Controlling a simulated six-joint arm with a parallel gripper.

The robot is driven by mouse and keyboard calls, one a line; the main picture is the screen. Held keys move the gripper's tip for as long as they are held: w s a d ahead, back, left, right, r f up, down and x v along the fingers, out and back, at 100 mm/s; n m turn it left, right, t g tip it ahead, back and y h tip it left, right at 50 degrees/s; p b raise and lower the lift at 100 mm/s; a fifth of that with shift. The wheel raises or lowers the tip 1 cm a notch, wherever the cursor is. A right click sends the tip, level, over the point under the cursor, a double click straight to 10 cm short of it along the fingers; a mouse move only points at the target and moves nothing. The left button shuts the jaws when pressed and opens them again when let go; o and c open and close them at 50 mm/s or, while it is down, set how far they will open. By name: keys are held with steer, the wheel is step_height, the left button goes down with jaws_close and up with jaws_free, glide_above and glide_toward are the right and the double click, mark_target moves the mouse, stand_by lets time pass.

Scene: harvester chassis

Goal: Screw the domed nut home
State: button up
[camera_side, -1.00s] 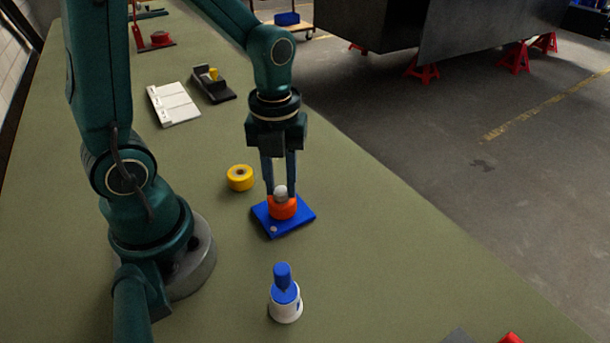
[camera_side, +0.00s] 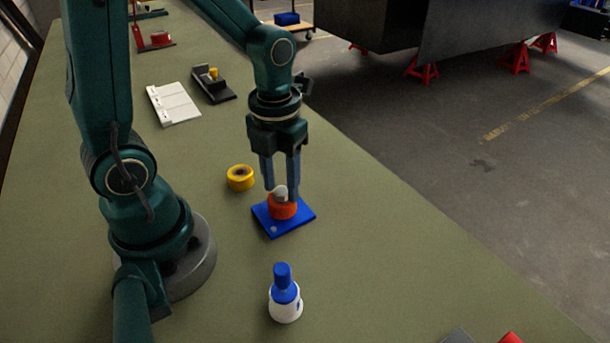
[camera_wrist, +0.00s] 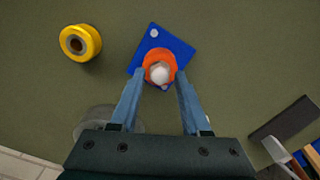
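The pale domed nut (camera_side: 280,192) sits on top of an orange round part (camera_side: 283,210), which stands on a blue plate (camera_side: 296,221). In the wrist view the domed nut (camera_wrist: 160,74) is at the middle of the orange part (camera_wrist: 158,56) on the blue plate (camera_wrist: 178,47). My gripper (camera_side: 281,196) points down with one finger on each side of the nut. In the wrist view the fingers of my gripper (camera_wrist: 159,78) look apart, with a gap beside the nut. The thread under the nut is hidden.
A yellow ring-shaped roll (camera_side: 240,178) lies left of the plate. A white bottle with a blue top (camera_side: 285,300) stands in front. A white panel (camera_side: 173,104) and a dark holder (camera_side: 213,85) lie farther back. The green bench is otherwise clear around the plate.

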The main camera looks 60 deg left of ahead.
steer(key=n, duration=0.5)
stand_by(0.4)
steer(key=shift+n, duration=1.1)
steer(key=n, duration=0.3)
steer(key=shift+n, duration=0.6)
steer(key=n, duration=0.4)
